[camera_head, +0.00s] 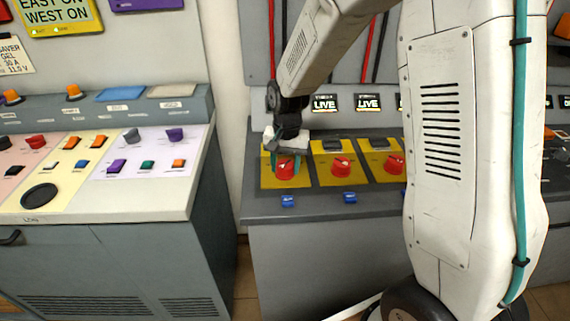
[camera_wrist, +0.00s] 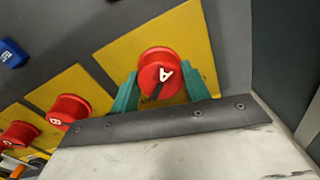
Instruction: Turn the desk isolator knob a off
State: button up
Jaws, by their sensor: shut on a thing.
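The red isolator knob A (camera_wrist: 152,67) sits on a yellow plate on the grey desk; its white letter A and a dark pointer line show in the wrist view. In the head view the knob (camera_head: 286,171) is at the left end of a row of three. My gripper (camera_wrist: 161,88) has its two green fingers on either side of knob A, shut on it. In the head view my gripper (camera_head: 285,160) reaches down over the yellow plate from above. The fingers partly hide the knob's sides.
Red knob B (camera_wrist: 69,109) and another red knob (camera_wrist: 19,135) stand beside it on their own yellow plates. Blue tags (camera_head: 288,201) line the desk's front edge. Label signs reading LIVE (camera_head: 325,103) stand behind. A separate console (camera_head: 100,195) is at the left, across a gap.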

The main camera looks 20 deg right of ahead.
aim_at(286, 164)
jog(key=o, duration=1)
jog(key=shift+r, duration=0.1)
notch_tip(286, 164, up, 8)
jog(key=shift+d+f, duration=0.1)
jog(key=shift+f, duration=0.05)
